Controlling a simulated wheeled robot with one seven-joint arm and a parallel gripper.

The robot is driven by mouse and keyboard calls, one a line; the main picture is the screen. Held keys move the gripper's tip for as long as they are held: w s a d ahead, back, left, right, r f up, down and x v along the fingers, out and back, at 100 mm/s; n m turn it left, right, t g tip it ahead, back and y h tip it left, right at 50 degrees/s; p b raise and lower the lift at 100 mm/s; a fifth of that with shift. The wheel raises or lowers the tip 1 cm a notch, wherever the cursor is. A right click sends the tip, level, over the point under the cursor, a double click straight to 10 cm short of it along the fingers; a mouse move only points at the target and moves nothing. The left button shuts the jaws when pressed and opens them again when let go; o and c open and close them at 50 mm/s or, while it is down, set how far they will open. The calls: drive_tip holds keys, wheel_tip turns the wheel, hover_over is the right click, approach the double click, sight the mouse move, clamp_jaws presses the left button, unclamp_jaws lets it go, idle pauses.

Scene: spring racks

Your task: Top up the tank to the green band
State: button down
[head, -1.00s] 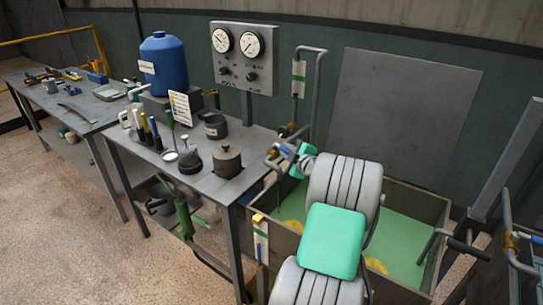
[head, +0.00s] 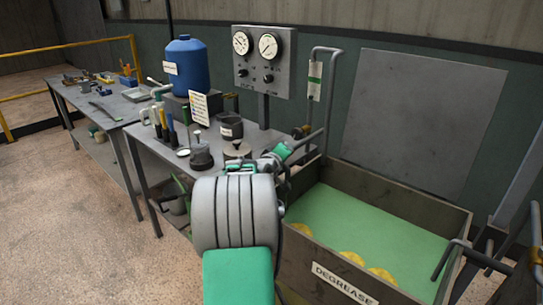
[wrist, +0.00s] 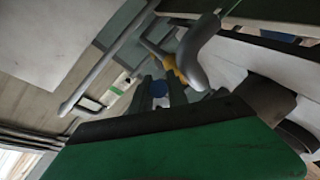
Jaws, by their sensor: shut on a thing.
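The tank (head: 440,285) is an open grey-brown box labelled "DEGREASE", holding pale green liquid (head: 360,215). A bent grey pipe (head: 330,100) rises behind its left side, with a brass fitting (head: 304,130) low on it. A white plate with a green band (head: 314,82) is beside the pipe; it also shows in the wrist view (wrist: 118,90). My gripper (head: 298,146) is at the fitting above the tank's left back corner.
Left of the tank, a bench (head: 160,150) carries a blue container (head: 186,65), bottles, pots and a note card (head: 199,107). A gauge panel (head: 265,60) stands behind. A grey frame with handles (head: 470,250) is close on the right.

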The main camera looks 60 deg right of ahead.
idle(0.5)
drive_tip(key=c, duration=1.3)
unclamp_jaws()
drive_tip(key=shift+f, duration=0.1)
drive_tip(key=shift+f, duration=0.1)
drive_tip(key=shift+w, duration=0.1)
